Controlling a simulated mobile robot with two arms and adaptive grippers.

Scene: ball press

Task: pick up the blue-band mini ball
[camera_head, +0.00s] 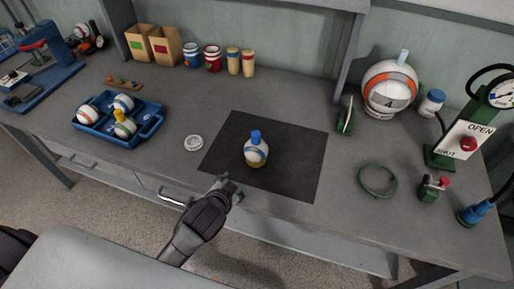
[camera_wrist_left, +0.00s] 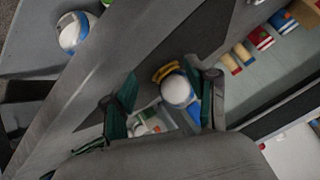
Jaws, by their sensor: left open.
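A blue-band mini ball (camera_head: 256,153) is white with a blue stripe and a blue top piece. It sits on a yellow base on the dark mat (camera_head: 300,150). Another white ball with blue marking (camera_head: 123,102) sits in the blue tray (camera_head: 146,133) at left. My left gripper (camera_head: 229,184) is open and empty at the mat's front left edge, just in front of the mat ball and apart from it. In the left wrist view a white and blue ball (camera_wrist_left: 176,91) with a yellow piece appears between the open fingers, seemingly the mat ball. My right gripper is out of view.
The tray also holds an orange-band ball (camera_head: 88,113) and one with a yellow top (camera_head: 124,128). A small white ring (camera_head: 194,143) lies left of the mat. A green ring (camera_head: 362,183) and a green pressure device (camera_head: 462,135) are at right. Tins line the back.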

